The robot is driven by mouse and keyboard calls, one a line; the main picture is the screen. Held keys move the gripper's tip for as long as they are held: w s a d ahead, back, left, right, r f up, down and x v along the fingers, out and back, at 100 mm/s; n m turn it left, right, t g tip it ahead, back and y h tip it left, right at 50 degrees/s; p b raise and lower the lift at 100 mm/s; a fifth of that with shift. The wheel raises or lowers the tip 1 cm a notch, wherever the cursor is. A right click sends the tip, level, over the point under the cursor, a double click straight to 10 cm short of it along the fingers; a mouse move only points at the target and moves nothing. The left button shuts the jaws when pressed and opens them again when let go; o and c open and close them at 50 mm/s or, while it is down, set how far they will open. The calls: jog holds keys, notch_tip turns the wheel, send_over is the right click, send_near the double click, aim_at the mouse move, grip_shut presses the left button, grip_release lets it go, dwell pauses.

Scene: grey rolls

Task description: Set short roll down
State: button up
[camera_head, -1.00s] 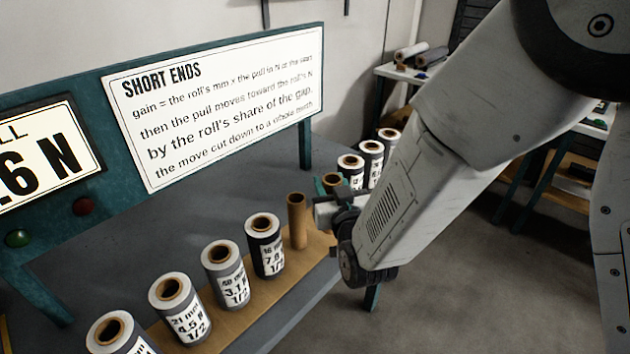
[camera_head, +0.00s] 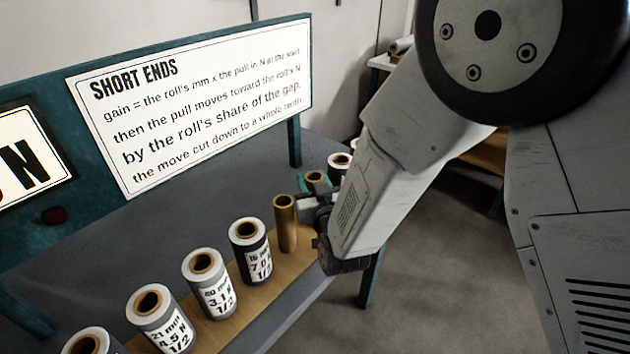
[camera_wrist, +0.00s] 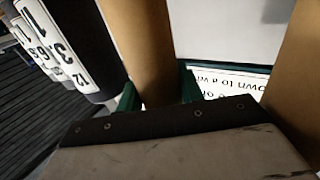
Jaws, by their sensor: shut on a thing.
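My gripper (camera_head: 314,187) has green fingers and is shut on a brown, bare-looking roll (camera_head: 315,176). The rim of this roll shows at the top of the fingers in the head view. In the wrist view it stands between the two green fingers (camera_wrist: 158,92). My wrist hides its lower end, so I cannot tell whether it touches the board. A second brown tube (camera_head: 286,228) stands upright on the tan board (camera_head: 268,292), just left of my gripper. A brown tube (camera_wrist: 297,85) also shows at the right of the wrist view.
Several labelled grey and black rolls (camera_head: 251,250) stand in a row along the board toward the front left. More rolls (camera_head: 338,163) stand behind my gripper, partly hidden by my arm. A sign (camera_head: 195,105) rises behind the row. The grey bench top (camera_head: 150,235) behind the rolls is clear.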

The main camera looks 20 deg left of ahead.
jog(key=shift+f, duration=0.15)
jog(key=o, duration=1.2)
